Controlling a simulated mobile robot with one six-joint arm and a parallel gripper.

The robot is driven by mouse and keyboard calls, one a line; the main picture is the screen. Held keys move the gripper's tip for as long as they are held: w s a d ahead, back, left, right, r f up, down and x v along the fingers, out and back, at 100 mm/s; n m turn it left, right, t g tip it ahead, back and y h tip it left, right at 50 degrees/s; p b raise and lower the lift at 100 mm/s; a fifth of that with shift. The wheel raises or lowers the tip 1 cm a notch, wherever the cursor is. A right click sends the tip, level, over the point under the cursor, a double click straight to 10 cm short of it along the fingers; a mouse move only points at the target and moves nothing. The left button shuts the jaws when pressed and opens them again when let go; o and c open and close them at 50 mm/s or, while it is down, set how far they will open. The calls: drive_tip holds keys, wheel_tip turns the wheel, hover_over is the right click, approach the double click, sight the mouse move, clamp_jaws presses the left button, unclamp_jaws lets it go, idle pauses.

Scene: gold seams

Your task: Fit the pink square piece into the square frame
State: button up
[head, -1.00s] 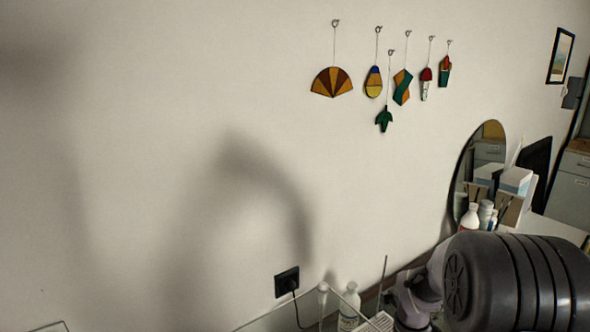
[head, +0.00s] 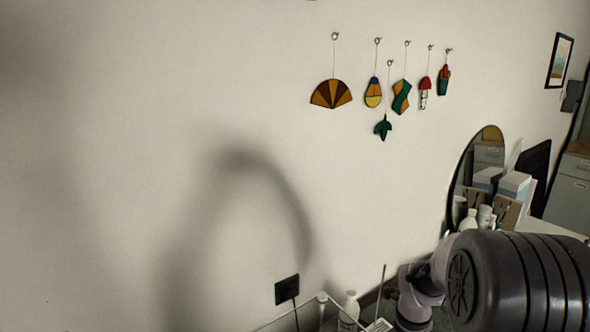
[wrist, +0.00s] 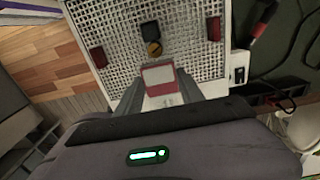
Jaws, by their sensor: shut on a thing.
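In the wrist view my gripper (wrist: 159,84) is shut on a small square piece (wrist: 158,74) with red edges and a pale pinkish face, which I take to be the pink square piece. It is held over a white perforated board (wrist: 190,50). I cannot make out the square frame for certain. My gripper is out of the head view, where only part of my arm shows at the lower right.
On the board are a black block (wrist: 149,30), an amber disc (wrist: 154,48) and red blocks at the left (wrist: 98,57) and right (wrist: 213,28). A red-and-black tool (wrist: 262,20) lies beyond the right edge. Glass ornaments (head: 331,93) hang on the wall.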

drive_tip(key=shift+r+p, duration=2.05)
drive_tip(key=shift+r, duration=1.25)
